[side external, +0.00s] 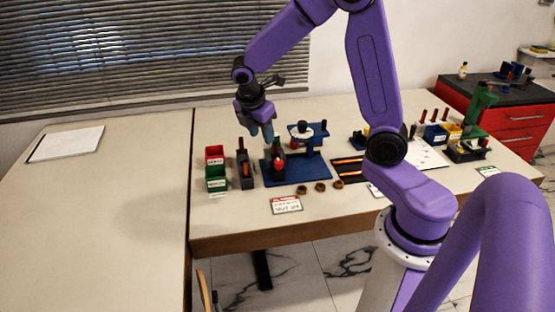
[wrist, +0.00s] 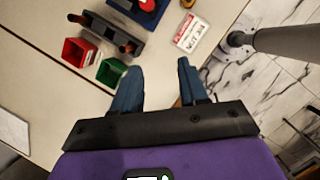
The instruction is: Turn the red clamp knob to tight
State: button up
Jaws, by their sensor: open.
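The gauge rig has a blue base (side external: 312,172), a blue stand and a round dial gauge (side external: 301,130). A small red part (side external: 295,146) shows below the gauge, and another red part (side external: 279,151) sits on the dark piece at the front of the base. I cannot tell which is the clamp knob or how it is turned. In the wrist view a red round part (wrist: 147,4) on blue is cut by the top edge. My gripper (side external: 265,138) is open and empty, above and left of the rig; its blue fingers also show apart in the wrist view (wrist: 158,66).
Red (side external: 214,154) and green bins (side external: 216,178) and a grey rack (side external: 244,168) stand left of the rig. A green stand (side external: 478,115) is far right. The left table is mostly clear.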

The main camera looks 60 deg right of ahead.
jog(key=w+d+f+n, duration=0.1)
jog(key=w+d, duration=0.1)
jog(key=d, duration=0.3)
send_near(278, 161)
jog(key=shift+g+h, duration=0.3)
jog(key=x, duration=0.8)
jog(key=shift+w+a+f, duration=0.15)
jog(key=shift+f, duration=0.2)
jog(key=c, duration=0.7)
